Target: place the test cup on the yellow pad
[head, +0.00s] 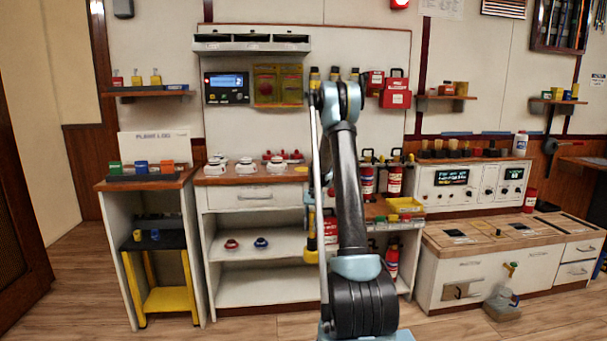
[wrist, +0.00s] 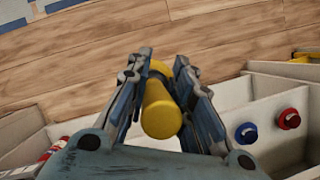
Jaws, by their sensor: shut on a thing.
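My gripper (wrist: 166,68) is shut on a yellow cylinder (wrist: 160,110), which I take to be the test cup. In the wrist view it sits between the two fingers, above the wooden floor. In the head view the held yellow piece (head: 310,253) shows low beside my arm, in front of the open shelves, with the gripper mostly hidden behind my arm. A small flat yellow patch, likely the yellow pad (head: 301,169), lies on the wooden counter left of my arm. My arm hides part of the counter there.
A red knob (head: 232,244) and a blue knob (head: 261,243) sit on the shelf below. Red extinguishers (head: 394,180) and a yellow tray (head: 405,205) are right of my arm.

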